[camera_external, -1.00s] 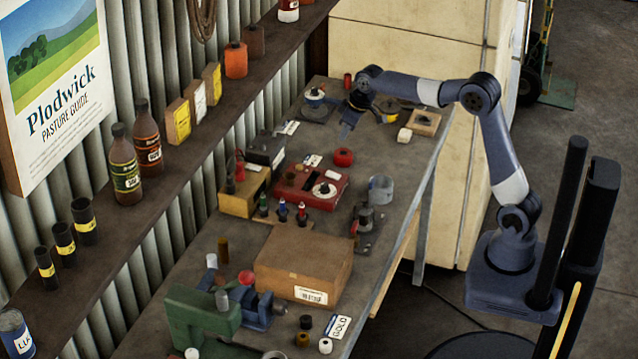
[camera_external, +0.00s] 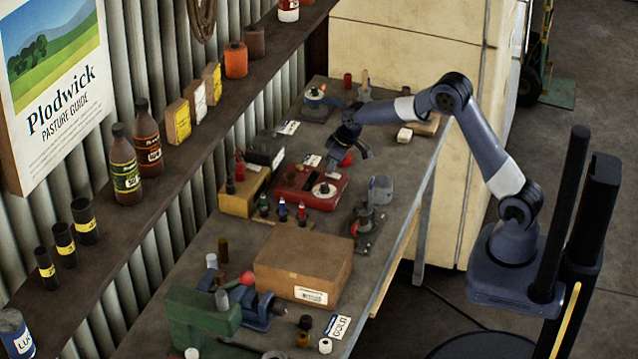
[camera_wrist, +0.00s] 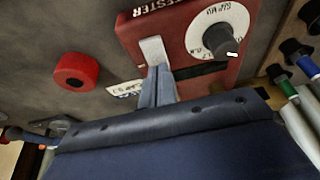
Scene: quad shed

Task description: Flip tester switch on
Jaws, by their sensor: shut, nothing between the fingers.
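The red tester box (camera_external: 302,190) lies on the bench. In the wrist view its red face (camera_wrist: 172,30) carries the word "TESTER", a dial with a dark knob (camera_wrist: 222,40) and a pale switch lever (camera_wrist: 153,50). My gripper (camera_wrist: 158,72) is shut and empty. Its fingertips are at the lower end of the lever in that view; I cannot tell whether they touch it. In the external view my gripper (camera_external: 333,162) is above the far side of the tester. The switch is hard to make out in that view.
A red round item (camera_wrist: 76,71) lies beside the tester. A grey cup (camera_external: 380,189) stands to the right. A dark box (camera_external: 264,149) is to the left.

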